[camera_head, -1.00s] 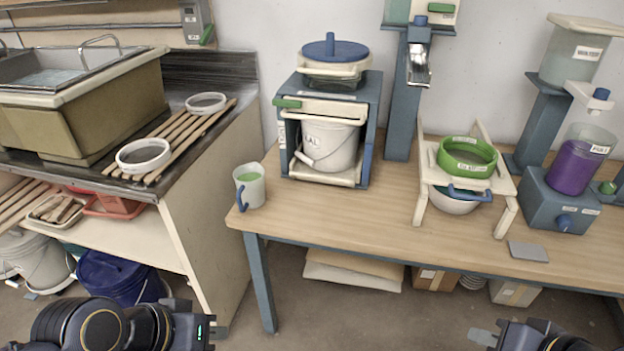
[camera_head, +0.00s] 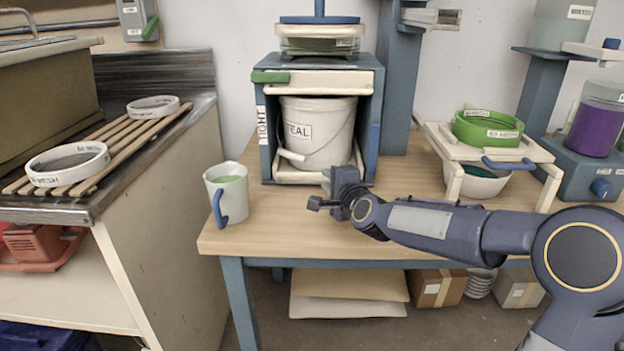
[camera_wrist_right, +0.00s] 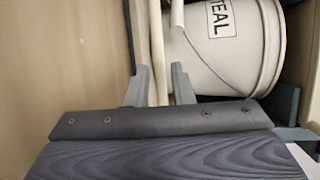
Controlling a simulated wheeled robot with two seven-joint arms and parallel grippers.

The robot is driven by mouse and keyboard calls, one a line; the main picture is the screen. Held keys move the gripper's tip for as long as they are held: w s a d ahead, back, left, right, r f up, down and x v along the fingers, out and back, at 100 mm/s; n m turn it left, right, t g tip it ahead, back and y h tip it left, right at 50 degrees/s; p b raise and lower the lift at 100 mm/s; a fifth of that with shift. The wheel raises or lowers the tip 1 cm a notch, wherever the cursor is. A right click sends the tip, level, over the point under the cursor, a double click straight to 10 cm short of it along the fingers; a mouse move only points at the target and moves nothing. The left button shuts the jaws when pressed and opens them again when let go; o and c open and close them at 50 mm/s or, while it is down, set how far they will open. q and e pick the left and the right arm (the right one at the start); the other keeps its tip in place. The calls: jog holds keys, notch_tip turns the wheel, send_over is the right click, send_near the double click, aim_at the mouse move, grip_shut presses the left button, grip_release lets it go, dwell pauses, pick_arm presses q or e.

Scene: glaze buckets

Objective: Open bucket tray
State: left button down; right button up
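The bucket tray (camera_head: 283,177) is a low cream tray at the bottom of the blue press frame (camera_head: 376,115). The white bucket labelled TEAL (camera_head: 335,133) stands on it. My right gripper (camera_head: 335,186) is at the tray's front right. In the right wrist view a cream bar (camera_wrist_right: 157,45) runs between the two grey fingers of the right gripper (camera_wrist_right: 159,85). The fingers stand close to the bar on both sides; whether they touch it I cannot tell. The bucket (camera_wrist_right: 228,55) is just beyond the right finger. My left gripper is out of view.
A mug with green liquid (camera_head: 228,194) stands left of the press near the table corner. A green sieve (camera_head: 487,128) sits on a stand over a bowl (camera_head: 482,180) at the right. The table front between mug and right arm is clear.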

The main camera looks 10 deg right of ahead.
aim_at(322, 176)
jog(key=x, duration=0.5)
jog(key=shift+w, duration=0.1)
grip_shut()
